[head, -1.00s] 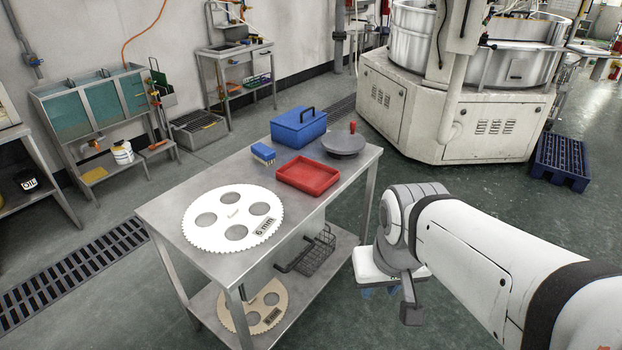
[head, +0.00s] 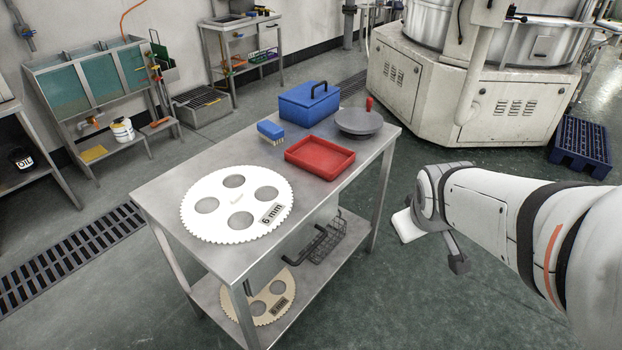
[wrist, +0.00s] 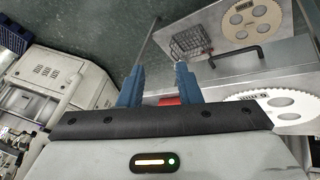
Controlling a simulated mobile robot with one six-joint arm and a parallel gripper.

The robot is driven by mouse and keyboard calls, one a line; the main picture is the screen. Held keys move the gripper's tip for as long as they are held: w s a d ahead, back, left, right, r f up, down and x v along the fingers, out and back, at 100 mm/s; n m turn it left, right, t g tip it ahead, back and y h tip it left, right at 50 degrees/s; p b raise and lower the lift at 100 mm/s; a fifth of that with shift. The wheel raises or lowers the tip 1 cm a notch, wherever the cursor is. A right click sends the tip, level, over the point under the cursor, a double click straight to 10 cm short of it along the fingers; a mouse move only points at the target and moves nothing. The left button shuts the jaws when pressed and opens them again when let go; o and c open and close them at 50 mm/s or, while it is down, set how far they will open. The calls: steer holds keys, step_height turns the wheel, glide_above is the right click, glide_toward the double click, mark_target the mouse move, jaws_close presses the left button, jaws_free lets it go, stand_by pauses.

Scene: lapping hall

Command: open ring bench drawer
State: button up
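The ring bench (head: 160,190) is a steel table with a lower shelf. Its grey drawer front (head: 290,233) sits under the tabletop and looks shut. A dark bar handle (head: 305,246) stands out from it. In the wrist view the drawer front (wrist: 285,52) and handle (wrist: 236,59) lie beyond and right of the fingers. My gripper (wrist: 159,68) has two blue fingers, apart with nothing between them. It does not touch the handle. In the head view the fingers are hidden behind my white wrist, right of the bench.
On the bench are a toothed white ring (head: 237,222), a red tray (head: 320,157), a blue box (head: 309,103), a blue brush (head: 270,130) and a grey round plate (head: 358,122). A wire basket (head: 325,247) and tan ring (head: 268,305) are on the shelf. Floor (head: 430,310) right of the bench is clear.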

steer(key=w+f+n+t+b, duration=0.3)
steer(key=w+f+n+b, duration=0.25)
steer(key=w+f, duration=0.3)
steer(key=n+t+y+b, duration=0.1)
steer(key=n+y+b, duration=1.3)
steer(key=n, duration=0.5)
glide_toward(313, 245)
steer(key=w+a+f, duration=0.1)
steer(key=a, duration=0.1)
steer(key=b+x, duration=0.1)
steer(key=x, duration=0.7)
steer(key=shift+d+b, duration=0.15)
steer(key=shift+b, duration=0.15)
steer(key=shift+c, duration=0.4)
jaws_close()
